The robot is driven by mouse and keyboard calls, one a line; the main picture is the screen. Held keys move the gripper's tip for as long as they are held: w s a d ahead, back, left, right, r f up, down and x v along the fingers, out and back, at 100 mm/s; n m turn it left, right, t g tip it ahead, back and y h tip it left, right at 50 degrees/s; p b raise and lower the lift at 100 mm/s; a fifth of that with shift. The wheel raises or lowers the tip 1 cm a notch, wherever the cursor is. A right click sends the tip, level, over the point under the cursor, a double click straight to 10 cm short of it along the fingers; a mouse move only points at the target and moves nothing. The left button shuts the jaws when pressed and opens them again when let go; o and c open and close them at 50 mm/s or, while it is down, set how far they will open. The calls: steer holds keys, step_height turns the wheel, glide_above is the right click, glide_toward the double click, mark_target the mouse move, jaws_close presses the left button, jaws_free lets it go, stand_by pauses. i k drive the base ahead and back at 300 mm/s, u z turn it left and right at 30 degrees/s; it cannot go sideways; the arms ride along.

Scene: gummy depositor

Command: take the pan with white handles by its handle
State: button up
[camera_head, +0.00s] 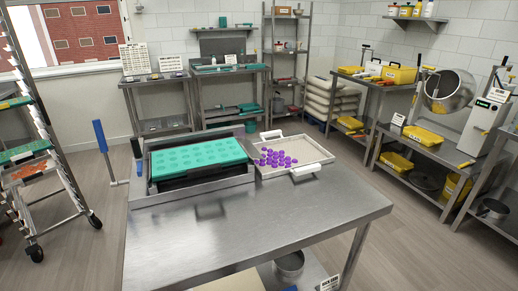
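The pan (312,150) with white handles is a shallow light tray on the steel table. It sits just right of the teal mould. Purple gummies (272,158) lie loose in its left part. Its near white handle (305,170) faces the open front of the table. Its far white handle (271,134) is at the back edge. Both handles are clear of other things. My gripper is not in view.
The steel table (250,209) is bare in front. A wheeled rack (45,150) stands at left. Shelves and benches line the back and right. Floor (416,240) is free at right.

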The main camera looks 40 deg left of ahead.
mark_target(298, 154)
steer(key=u, duration=0.8)
steer(key=i, duration=0.8)
steer(key=u, duration=0.6)
steer(key=i, duration=0.45)
